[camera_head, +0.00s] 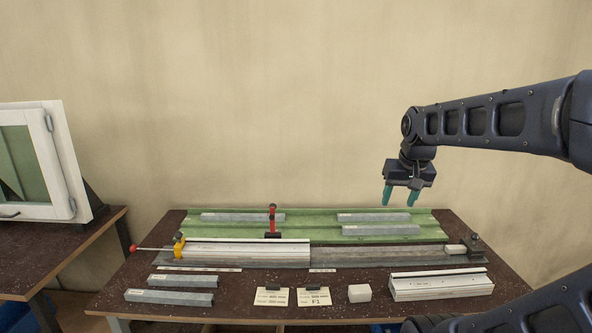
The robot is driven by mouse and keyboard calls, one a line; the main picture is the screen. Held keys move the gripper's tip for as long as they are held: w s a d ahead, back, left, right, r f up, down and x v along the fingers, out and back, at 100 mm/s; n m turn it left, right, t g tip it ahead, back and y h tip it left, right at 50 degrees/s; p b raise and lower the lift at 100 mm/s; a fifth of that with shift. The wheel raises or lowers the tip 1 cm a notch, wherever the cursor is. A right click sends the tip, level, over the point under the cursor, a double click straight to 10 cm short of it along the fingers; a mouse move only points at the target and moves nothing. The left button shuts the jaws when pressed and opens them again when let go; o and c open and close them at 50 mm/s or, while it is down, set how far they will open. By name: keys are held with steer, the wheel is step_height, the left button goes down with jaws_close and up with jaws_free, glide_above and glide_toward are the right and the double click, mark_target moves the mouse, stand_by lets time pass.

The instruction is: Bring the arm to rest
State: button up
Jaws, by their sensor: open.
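My gripper (400,197) hangs above the back right of the bench, its green fingers apart and pointing down. Nothing is held between them. My arm reaches in from the right edge of the view and bends down at the wrist. The fingertips are above the green tray (310,221) and appear clear of it.
A framed window (55,160) stands on the left table.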

steer(key=shift+t, duration=0.5)
steer(key=s, duration=0.1)
steer(key=s+d+f, duration=0.1)
steer(key=s+f, duration=0.1)
steer(key=s, duration=0.1)
steer(key=shift+d+f, duration=0.2)
steer(key=shift+d, duration=0.15)
